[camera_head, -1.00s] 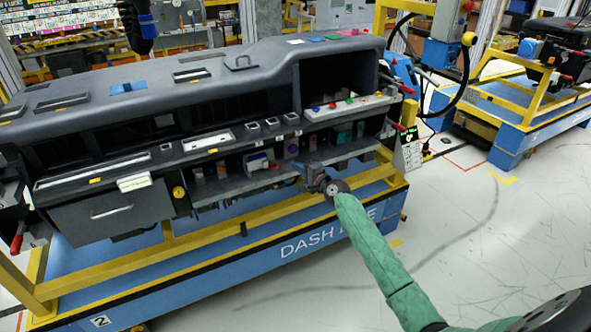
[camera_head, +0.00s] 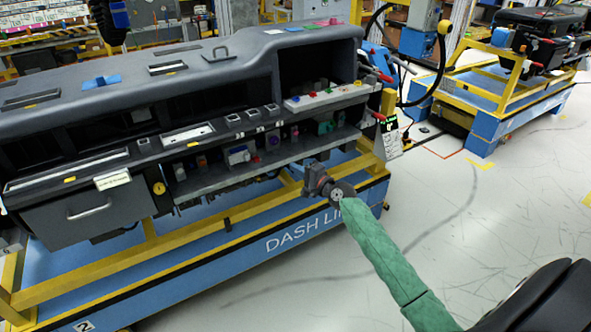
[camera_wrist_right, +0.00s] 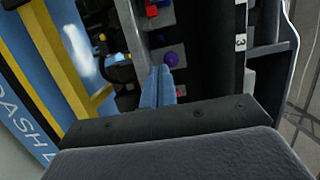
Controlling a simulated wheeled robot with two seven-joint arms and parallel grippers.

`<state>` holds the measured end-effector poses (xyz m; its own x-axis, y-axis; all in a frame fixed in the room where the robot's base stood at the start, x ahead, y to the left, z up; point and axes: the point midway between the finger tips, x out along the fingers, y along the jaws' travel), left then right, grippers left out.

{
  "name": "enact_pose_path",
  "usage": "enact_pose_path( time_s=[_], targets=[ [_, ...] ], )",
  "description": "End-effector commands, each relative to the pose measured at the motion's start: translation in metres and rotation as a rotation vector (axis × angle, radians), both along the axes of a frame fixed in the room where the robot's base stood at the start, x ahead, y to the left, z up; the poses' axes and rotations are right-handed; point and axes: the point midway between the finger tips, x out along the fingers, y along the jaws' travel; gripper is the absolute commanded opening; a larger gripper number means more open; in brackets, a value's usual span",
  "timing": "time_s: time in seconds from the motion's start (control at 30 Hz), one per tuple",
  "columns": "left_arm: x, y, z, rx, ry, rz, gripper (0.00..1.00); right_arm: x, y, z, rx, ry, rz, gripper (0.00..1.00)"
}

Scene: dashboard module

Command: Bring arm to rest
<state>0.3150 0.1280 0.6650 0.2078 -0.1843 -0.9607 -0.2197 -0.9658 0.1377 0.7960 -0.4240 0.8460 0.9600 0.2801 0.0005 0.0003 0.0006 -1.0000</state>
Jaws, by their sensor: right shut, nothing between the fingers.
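My right arm, in a green sleeve, comes in from the lower right of the head view. Its gripper (camera_head: 316,176) is in front of the lower edge of the dashboard module (camera_head: 222,68), near the yellow rail of the cart. In the right wrist view the two blue-grey fingers (camera_wrist_right: 158,86) are together with nothing between them. Beyond their tips is a purple knob (camera_wrist_right: 171,59) on the module's shelf. The gripper appears apart from the shelf. My left gripper does not show.
The module stands on a blue cart with a yellow rail (camera_head: 110,267). A shelf with small coloured parts (camera_head: 240,155) runs below the dashboard. Red-handled levers (camera_head: 378,116) stick out at its right end. Another cart (camera_head: 490,105) stands at the back right. The floor (camera_head: 450,230) at right is clear.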

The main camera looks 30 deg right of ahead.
Motion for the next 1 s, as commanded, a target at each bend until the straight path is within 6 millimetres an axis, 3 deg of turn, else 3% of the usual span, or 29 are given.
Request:
enact_pose_path(
  time_s=[0.37, 0.53, 0.77, 1.0],
  targets=[
    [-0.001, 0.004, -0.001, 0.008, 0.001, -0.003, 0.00, 0.000, 0.000, 0.000, -0.014, -0.004, 0.000, 0.00],
    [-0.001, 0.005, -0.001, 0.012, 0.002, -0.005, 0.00, -0.003, 0.008, -0.010, -0.138, 0.012, 0.047, 0.00],
    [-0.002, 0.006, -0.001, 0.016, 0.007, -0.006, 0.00, -0.020, 0.030, -0.038, -0.546, 0.094, 0.207, 0.00],
    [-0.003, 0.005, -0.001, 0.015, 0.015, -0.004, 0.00, -0.062, 0.075, -0.049, -1.097, 0.178, 0.434, 0.00]
  ],
)
